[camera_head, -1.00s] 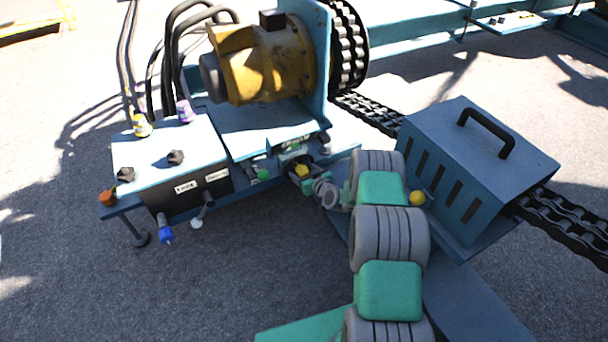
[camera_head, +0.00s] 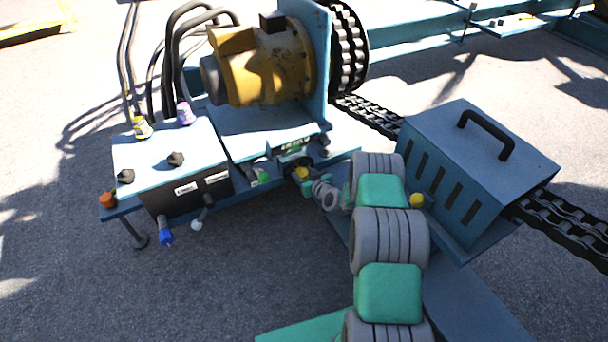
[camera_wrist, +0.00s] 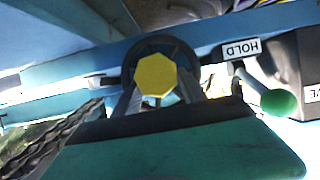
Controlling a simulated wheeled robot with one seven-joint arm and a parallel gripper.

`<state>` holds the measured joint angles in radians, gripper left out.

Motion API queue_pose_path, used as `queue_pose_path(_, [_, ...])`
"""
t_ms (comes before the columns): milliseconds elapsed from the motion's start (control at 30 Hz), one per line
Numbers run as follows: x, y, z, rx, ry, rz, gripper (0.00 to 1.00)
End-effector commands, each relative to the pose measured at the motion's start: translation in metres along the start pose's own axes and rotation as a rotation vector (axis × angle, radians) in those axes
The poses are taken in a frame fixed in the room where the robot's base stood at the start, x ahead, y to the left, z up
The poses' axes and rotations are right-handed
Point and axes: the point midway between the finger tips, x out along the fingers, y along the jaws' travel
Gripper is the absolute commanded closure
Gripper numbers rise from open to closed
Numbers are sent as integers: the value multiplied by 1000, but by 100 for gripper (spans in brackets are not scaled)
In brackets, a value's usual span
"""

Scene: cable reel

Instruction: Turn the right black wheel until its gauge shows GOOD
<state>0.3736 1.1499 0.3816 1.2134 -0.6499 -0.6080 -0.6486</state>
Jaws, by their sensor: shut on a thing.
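A dark round wheel with a yellow eight-sided hub (camera_wrist: 155,75) fills the middle of the wrist view. In the head view this wheel (camera_head: 291,163) sits low on the front of the blue motor stand. My gripper (camera_wrist: 158,92) is shut on it, one grey finger on each side of the hub. In the head view my gripper (camera_head: 308,182) partly covers the wheel. A small panel (camera_head: 292,143) with a green marking is just above the wheel. Its lettering is too small to read, so I cannot tell the gauge's reading.
A lever with a green knob (camera_wrist: 279,102) is close right of my gripper, by a HOLD label (camera_wrist: 241,49). A control box (camera_head: 188,195) with black knobs and more levers stands left. A blue chain cover (camera_head: 480,160) stands right of my arm.

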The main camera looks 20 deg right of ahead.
Motion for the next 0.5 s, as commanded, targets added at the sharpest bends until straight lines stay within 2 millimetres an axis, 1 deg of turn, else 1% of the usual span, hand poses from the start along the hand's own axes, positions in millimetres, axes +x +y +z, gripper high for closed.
queue_pose_path(33, [0, 0, 0, 0, 0, 0, 97])
queue_pose_path(100, [0, 0, 0, 1, 0, 0, 100])
queue_pose_path(500, [0, 0, 1, 4, 0, -2, 100])
